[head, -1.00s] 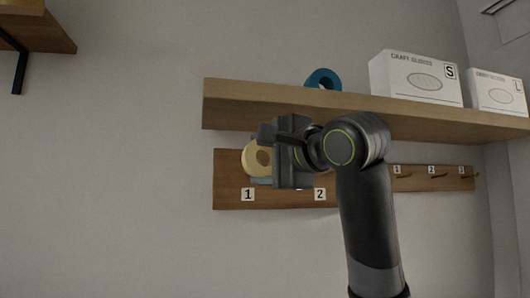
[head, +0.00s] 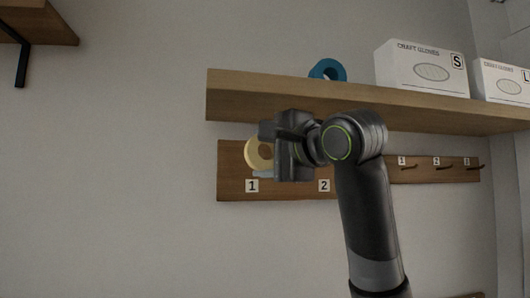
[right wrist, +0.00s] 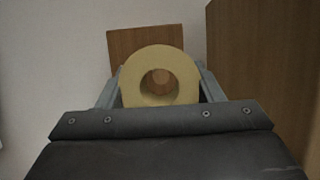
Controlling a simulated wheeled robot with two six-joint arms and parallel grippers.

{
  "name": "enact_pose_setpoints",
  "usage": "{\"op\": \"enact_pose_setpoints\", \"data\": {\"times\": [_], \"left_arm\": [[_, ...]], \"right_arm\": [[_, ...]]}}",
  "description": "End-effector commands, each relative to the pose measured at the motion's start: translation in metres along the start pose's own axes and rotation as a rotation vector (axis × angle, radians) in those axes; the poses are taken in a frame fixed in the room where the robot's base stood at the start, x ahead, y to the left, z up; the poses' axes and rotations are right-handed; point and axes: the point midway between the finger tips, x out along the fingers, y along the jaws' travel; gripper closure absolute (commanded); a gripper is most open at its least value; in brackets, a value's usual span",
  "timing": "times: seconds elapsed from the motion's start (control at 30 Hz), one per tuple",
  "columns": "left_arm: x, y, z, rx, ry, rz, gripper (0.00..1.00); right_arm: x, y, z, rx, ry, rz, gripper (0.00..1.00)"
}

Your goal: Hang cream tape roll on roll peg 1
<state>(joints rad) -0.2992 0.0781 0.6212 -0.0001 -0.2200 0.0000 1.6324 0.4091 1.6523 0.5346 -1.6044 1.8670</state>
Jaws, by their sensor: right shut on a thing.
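The cream tape roll (head: 257,153) shows in the head view in front of the left end of the wooden peg board, above the label 1 (head: 252,186). My right gripper (head: 264,152) is shut on it. In the right wrist view the roll (right wrist: 160,58) sits between the two grey fingers, its hole facing the camera, with wood behind it. My left gripper is not in view.
A thick wooden shelf (head: 300,100) overhangs the peg board (head: 230,190). On it are a blue tape roll (head: 319,69) and white glove boxes (head: 400,62). Label 2 (head: 324,186) is right of label 1. A smaller board with hooks (head: 455,172) is farther right.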

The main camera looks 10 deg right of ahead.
Motion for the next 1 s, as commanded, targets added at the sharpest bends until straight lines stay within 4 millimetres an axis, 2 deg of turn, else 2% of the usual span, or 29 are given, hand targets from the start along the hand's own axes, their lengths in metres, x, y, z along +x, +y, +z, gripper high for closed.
{"op": "enact_pose_setpoints", "data": {"times": [1.0], "left_arm": [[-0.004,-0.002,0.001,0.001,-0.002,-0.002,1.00]], "right_arm": [[0.012,0.000,-0.005,0.000,0.000,0.000,0.63]]}}
